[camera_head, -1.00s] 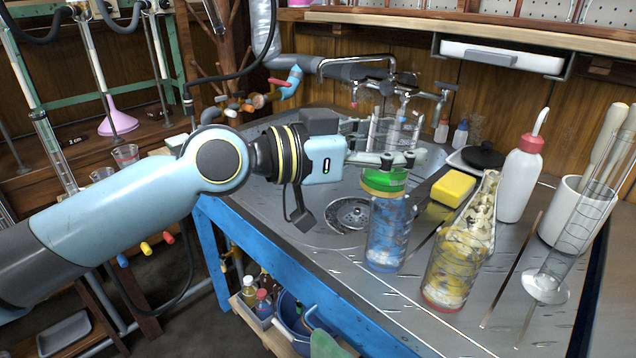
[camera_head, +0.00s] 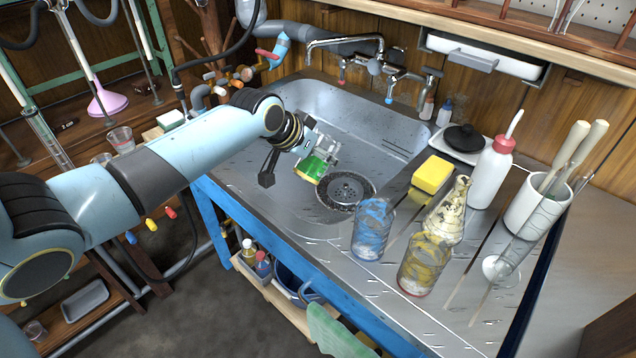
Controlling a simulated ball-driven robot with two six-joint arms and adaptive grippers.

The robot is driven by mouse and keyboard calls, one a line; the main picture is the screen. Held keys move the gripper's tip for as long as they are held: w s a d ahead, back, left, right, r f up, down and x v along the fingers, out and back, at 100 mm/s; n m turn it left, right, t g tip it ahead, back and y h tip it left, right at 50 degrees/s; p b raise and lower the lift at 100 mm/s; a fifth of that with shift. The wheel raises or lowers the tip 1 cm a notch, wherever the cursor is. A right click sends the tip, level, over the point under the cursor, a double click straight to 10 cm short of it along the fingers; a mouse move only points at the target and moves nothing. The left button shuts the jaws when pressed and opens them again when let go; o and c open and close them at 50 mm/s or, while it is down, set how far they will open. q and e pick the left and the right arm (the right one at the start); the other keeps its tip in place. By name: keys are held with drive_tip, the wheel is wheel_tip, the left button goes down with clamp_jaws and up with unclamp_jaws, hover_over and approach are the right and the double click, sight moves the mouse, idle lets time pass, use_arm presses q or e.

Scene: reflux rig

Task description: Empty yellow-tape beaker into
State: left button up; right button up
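My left gripper (camera_head: 318,150) is over the sink (camera_head: 300,215), up and left of the round drain (camera_head: 346,190). A glass beaker with blue markings or contents (camera_head: 373,232) stands upright on the drainboard. A glass beaker with yellow in it (camera_head: 420,265) stands to its right, nearer the front. I cannot tell which bears yellow tape. My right gripper is out of view.
A mottled cream conical flask (camera_head: 447,212), yellow sponge (camera_head: 432,174), white wash bottle (camera_head: 490,175) and white tool pot (camera_head: 537,210) crowd the drainboard. A tall glass cylinder (camera_head: 515,250) stands at right. Faucets (camera_head: 375,65) rise behind the sink. The basin is mostly clear.

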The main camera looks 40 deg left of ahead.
use_arm(q)
wheel_tip(320, 180, down, 6)
drive_tip(key=g+b, duration=0.5)
drive_tip(key=g, duration=0.1)
drive_tip(key=shift+w+f+y, duration=0.15)
drive_tip(key=shift+w+y, duration=0.15)
drive_tip(key=shift+y, duration=0.1)
idle(0.6)
drive_tip(key=shift+a+g, duration=0.1)
drive_tip(key=shift+g, duration=0.3)
drive_tip(key=g, duration=0.1)
drive_tip(key=r+g+b, duration=0.1)
drive_tip(key=shift+w+g, duration=0.3)
drive_tip(key=shift+w, duration=0.1)
